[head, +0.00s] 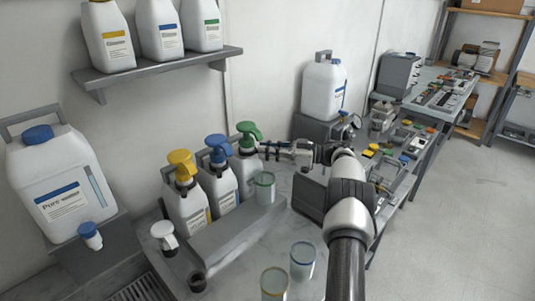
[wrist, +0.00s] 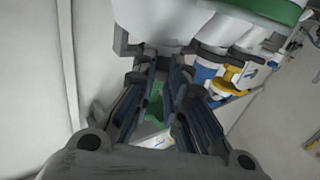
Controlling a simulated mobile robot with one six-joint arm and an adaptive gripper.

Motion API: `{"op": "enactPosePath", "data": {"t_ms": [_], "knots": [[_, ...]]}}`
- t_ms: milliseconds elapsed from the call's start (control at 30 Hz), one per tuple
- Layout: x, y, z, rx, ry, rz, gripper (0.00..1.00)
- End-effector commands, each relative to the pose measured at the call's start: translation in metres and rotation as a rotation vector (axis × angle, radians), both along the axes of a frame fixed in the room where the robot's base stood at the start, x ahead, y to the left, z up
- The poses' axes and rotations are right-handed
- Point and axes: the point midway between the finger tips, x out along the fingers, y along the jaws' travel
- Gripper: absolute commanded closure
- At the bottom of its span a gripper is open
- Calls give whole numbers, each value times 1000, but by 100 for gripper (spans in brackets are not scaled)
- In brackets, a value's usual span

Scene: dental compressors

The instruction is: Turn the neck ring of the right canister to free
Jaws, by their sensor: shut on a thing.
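The right canister (head: 244,172) is white with a green pump head (head: 248,131), and stands at the right end of a row of three in the head view. My gripper (head: 266,150) reaches it from the right, level with its neck just below the pump head. In the wrist view the fingers (wrist: 159,112) are closed around the green neck ring (wrist: 154,103), which shows between them. The fingers hide much of the ring, so I cannot tell how far it is turned. The canister looks upright.
A blue-pump canister (head: 219,180) and a yellow-pump canister (head: 186,205) stand close to the left, behind a grey ledge (head: 238,225). A green-rimmed glass (head: 265,188) stands just below my gripper. A wall shelf (head: 165,62) with white bottles hangs above.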

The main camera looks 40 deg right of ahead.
Motion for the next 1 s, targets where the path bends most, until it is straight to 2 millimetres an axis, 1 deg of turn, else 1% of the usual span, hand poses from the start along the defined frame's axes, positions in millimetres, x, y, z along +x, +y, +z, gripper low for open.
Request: {"op": "enactPosePath", "data": {"t_ms": [467, 500, 700, 767, 1000], "knots": [[2, 1, 3, 0, -4, 4, 100], [2, 1, 3, 0, -4, 4, 84], [1, 0, 2, 0, -3, 4, 71], [1, 0, 1, 0, -3, 4, 67], [1, 0, 1, 0, -1, 3, 67]]}}
